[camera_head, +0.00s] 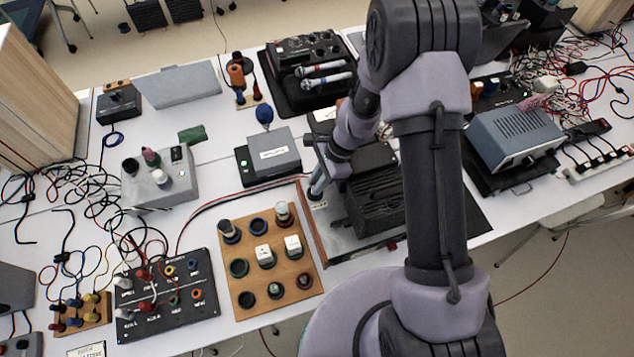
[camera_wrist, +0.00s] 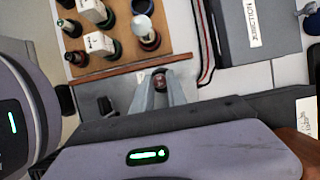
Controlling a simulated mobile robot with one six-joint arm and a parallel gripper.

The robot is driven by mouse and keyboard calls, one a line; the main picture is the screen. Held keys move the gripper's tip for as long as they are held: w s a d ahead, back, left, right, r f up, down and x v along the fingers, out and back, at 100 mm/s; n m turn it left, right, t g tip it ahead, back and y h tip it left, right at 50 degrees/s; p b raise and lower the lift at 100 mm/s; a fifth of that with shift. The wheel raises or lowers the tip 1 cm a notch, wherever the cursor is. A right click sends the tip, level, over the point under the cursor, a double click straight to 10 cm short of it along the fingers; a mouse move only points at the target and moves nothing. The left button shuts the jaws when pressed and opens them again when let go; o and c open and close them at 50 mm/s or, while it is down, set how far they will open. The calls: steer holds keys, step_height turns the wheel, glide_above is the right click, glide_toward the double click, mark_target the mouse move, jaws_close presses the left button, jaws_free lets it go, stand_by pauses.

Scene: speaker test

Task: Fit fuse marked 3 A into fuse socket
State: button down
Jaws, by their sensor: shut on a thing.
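My gripper (camera_head: 317,188) is over the left edge of a grey metal plate, just right of the wooden rack. In the wrist view its two grey fingers (camera_wrist: 158,92) are close together around a small round thing with a dark reddish end (camera_wrist: 158,79), probably a fuse. No 3 A marking is readable on it. The wooden rack (camera_head: 242,285) holds several round pieces with coloured rings and two white labelled blocks (camera_head: 264,255). It also shows at the top of the wrist view (camera_wrist: 85,45). I cannot make out the fuse socket for certain.
A wooden strip (camera_head: 312,240) stands between the rack and the metal plate (camera_head: 342,262). A dark finned block (camera_head: 375,205) is close right of my gripper. A grey box (camera_head: 275,155) stands behind. A black terminal panel (camera_head: 165,322) with cables is at left.

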steer(key=shift+f+b, duration=0.3)
steer(key=shift+f, duration=0.1)
steer(key=c, duration=1.3)
jaws_free()
steer(key=shift+r, duration=0.1)
steer(key=shift+r, duration=0.1)
